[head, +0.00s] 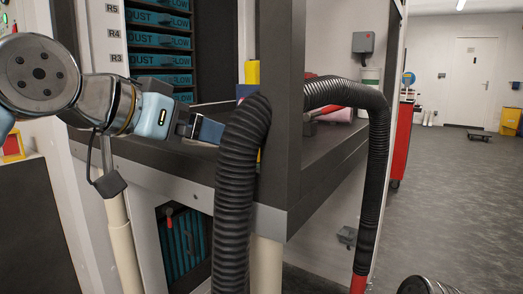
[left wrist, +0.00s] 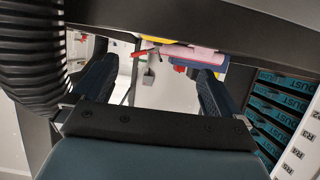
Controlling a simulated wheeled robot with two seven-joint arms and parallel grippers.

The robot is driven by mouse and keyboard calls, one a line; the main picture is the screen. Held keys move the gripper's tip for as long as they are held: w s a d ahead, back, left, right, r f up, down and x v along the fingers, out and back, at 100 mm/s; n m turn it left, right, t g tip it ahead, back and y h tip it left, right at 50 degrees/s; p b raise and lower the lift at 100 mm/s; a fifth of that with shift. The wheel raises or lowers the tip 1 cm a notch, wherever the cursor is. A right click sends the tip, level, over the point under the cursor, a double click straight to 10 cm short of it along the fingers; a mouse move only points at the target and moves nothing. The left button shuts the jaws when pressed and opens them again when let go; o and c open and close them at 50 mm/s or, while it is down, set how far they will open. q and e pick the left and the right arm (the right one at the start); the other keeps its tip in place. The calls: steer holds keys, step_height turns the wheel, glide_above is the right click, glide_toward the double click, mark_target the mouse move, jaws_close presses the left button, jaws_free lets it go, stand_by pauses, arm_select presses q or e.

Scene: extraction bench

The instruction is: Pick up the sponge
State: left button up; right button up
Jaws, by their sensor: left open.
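I cannot make out the sponge for certain. A yellow item (head: 252,72) stands on the bench behind the hose, with a dark blue item (head: 245,91) below it. A pink item (head: 340,115) lies farther right on the bench, partly hidden by the hose and post. In the left wrist view, a pink item (left wrist: 196,55) shows beyond the jaws, with yellow (left wrist: 158,41) and blue and red parts beside it. My left gripper (left wrist: 157,69) is open, with nothing seen between its fingers. In the head view, it (head: 203,129) is at the bench's left part. My right gripper is not in view.
A black corrugated hose (head: 233,190) hangs over the bench front, close to my left gripper. A dark post (head: 281,100) rises at the bench corner. Blue labelled drawers (head: 160,41) stand behind my left arm. Open floor (head: 450,190) lies to the right.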

mark_target(244, 146)
arm_select(q)
steer(key=x, duration=0.8)
steer(key=shift+w+d+f, duration=0.1)
steer(key=x, duration=0.5)
steer(key=shift+d+p, duration=0.15)
steer(key=shift+p, duration=0.25)
steer(key=c, duration=1.1)
